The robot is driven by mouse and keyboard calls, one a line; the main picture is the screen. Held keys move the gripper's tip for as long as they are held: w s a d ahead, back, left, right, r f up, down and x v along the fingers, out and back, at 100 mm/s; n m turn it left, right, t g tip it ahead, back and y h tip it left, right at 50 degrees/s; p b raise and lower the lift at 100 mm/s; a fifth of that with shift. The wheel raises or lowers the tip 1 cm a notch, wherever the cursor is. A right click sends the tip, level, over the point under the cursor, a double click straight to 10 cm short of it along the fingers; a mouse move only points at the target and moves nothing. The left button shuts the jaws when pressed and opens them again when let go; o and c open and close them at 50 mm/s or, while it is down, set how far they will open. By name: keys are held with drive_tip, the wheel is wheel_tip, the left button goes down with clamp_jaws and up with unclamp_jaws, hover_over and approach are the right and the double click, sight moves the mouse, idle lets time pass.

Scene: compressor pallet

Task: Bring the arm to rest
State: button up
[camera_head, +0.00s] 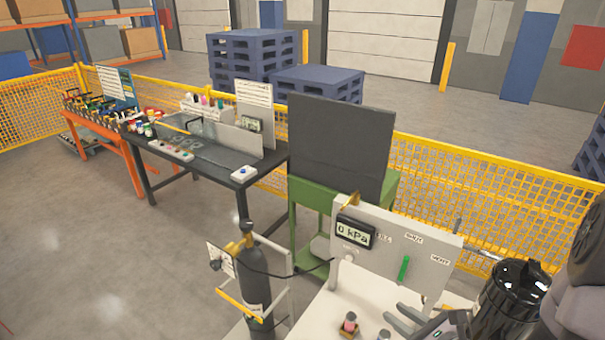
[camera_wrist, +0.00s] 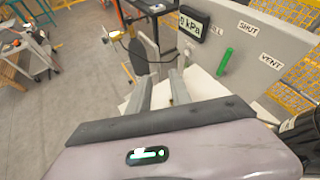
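My gripper (camera_head: 395,314) is at the bottom right of the head view, low in front of a grey panel (camera_head: 375,258). In the wrist view its two fingers (camera_wrist: 159,77) are apart with nothing held between them. The panel carries a display (camera_head: 354,232) reading 0 kPa and a green handle (camera_head: 403,268) standing nearly upright below the SHUT label. The handle also shows in the wrist view (camera_wrist: 224,62), to the right of and apart from the fingers. Part of my dark arm (camera_head: 512,295) shows at the right.
A small red-topped part (camera_head: 349,322) sits on the white tabletop (camera_head: 318,306) left of my gripper. A dark gas cylinder (camera_head: 256,285) stands further left. Behind are a green stand (camera_head: 312,200), a black workbench (camera_head: 210,158) and yellow mesh fencing (camera_head: 500,185). Open floor lies at left.

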drive_tip(key=s+a+f+n+g+y+b, duration=0.1)
drive_tip(key=s+a+n+g+y+b, duration=0.2)
drive_tip(key=a+n+b, duration=0.45)
drive_tip(key=s+a+f+n+g+y+b, duration=0.1)
drive_tip(key=s+a+f+n+g+b, duration=0.15)
drive_tip(key=s+a+n+b, duration=0.5)
drive_tip(key=s+d+f+n+h+b, duration=0.1)
drive_tip(key=s+f+n+h+b, duration=0.2)
drive_tip(key=s+n+h+b, duration=0.3)
drive_tip(key=n+b, duration=0.3)
drive_tip(key=n, duration=0.1)
drive_tip(key=shift+f+h+b, duration=0.25)
drive_tip(key=shift+h+b, duration=0.1)
drive_tip(key=shift+h, duration=0.05)
